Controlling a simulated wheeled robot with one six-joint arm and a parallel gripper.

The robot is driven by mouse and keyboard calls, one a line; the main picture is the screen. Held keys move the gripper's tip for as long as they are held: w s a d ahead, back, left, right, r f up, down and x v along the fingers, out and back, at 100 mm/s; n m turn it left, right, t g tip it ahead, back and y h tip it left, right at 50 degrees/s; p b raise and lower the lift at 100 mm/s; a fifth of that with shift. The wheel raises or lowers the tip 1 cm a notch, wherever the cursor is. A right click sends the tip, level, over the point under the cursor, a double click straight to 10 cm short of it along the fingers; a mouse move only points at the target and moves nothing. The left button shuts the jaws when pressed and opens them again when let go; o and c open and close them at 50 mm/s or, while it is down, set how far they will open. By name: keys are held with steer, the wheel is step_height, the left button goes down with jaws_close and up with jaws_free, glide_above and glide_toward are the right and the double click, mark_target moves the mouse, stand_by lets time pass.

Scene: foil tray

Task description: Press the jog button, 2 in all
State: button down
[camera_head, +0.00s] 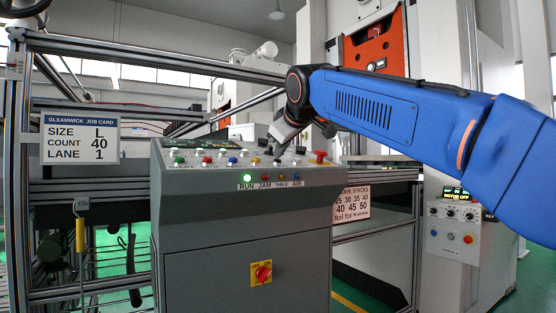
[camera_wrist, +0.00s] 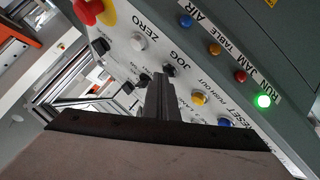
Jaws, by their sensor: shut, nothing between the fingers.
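The jog button (camera_wrist: 169,70) is a small black button beside the printed word JOG in the wrist view. My gripper (camera_wrist: 161,80) is shut and empty, with its fingertips pointing at the panel right next to the jog button. I cannot tell whether the tips touch it. In the head view my gripper (camera_head: 279,150) hangs over the right part of the sloped grey control panel (camera_head: 165,172). The jog button is too small to tell apart there.
Other controls crowd close by: a yellow button (camera_wrist: 199,98), a white ZERO button (camera_wrist: 138,42) and a red stop knob (camera_wrist: 88,10). The green RUN lamp (camera_wrist: 264,101) is lit. A job card (camera_head: 80,138) hangs at left. Metal rails run behind the console.

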steer(key=shift+s+d+r, duration=0.15)
steer(key=shift+r, duration=0.6)
steer(key=shift+s+d+r, duration=0.15)
steer(key=shift+s+r, duration=0.05)
steer(key=shift+r, duration=0.6)
steer(key=shift+s+d+r, duration=0.1)
steer(key=shift+s+r, duration=0.1)
steer(key=shift+r, duration=0.6)
steer(key=shift+s+d+r, duration=0.15)
steer(key=shift+s+r, duration=0.05)
steer(key=shift+r, duration=0.6)
stand_by(0.8)
steer(key=shift+s+d+r, duration=0.15)
steer(key=shift+s+r, duration=0.1)
steer(key=shift+r, duration=0.65)
steer(key=shift+s+d+r, duration=0.15)
steer(key=shift+s+r, duration=0.05)
steer(key=shift+r, duration=0.7)
steer(key=shift+f, duration=0.15)
steer(key=shift+w+a+f, duration=0.25)
steer(key=shift+w+f, duration=0.1)
steer(key=shift+f, duration=1)
steer(key=shift+w+a+f, duration=0.2)
steer(key=shift+w+f, duration=0.1)
steer(key=shift+f, duration=1.05)
steer(key=shift+w+a+f, duration=0.25)
steer(key=shift+w+f, duration=0.1)
steer(key=shift+f, duration=1)
steer(key=shift+w+a+f, duration=0.1)
steer(key=shift+f, duration=0.25)
